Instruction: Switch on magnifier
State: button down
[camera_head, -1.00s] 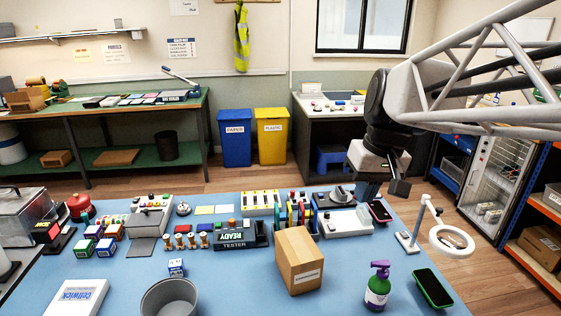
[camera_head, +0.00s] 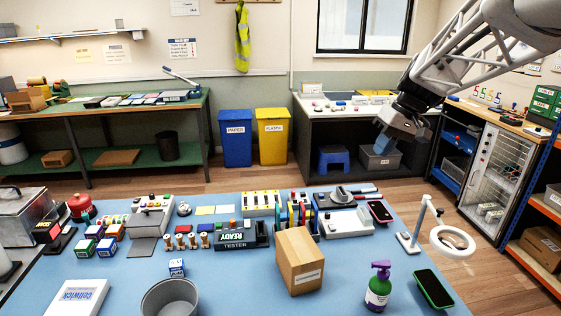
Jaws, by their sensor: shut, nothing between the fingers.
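The magnifier (camera_head: 453,242) stands at the right edge of the blue table, with a white ring head on a thin white stem (camera_head: 421,213) and a flat base (camera_head: 407,242). The ring hangs out past the table edge. I cannot make out its switch, and no lit glow shows on the ring. My gripper (camera_head: 380,146) is up and behind the magnifier in the picture, to the upper left of its ring, well apart from it. It is small and dark here, shut and empty.
A phone (camera_head: 380,212) lies left of the magnifier and another phone (camera_head: 433,289) lies in front of it. A pump bottle (camera_head: 378,286) and a cardboard box (camera_head: 299,261) stand further left. A glass-door cabinet (camera_head: 497,180) stands behind at the right.

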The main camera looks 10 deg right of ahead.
jog(key=w+d+f+y, duration=0.2)
jog(key=w+d, duration=0.6)
jog(key=d, duration=0.2)
jog(key=n+t+y, duration=0.2)
send_over(405, 233)
jog(key=w, duration=0.1)
notch_tip(405, 233, down, 4)
notch_tip(405, 233, down, 24)
jog(key=shift+w, duration=0.25)
jog(key=shift+d, duration=0.1)
jog(key=shift+s+f, duration=0.2)
jog(key=shift+f, duration=1.2)
jog(key=shift+s+f, duration=0.2)
jog(key=shift+f, duration=1.25)
jog(key=shift+s+f, duration=0.2)
jog(key=shift+f, duration=1.2)
jog(key=shift+f, duration=0.45)
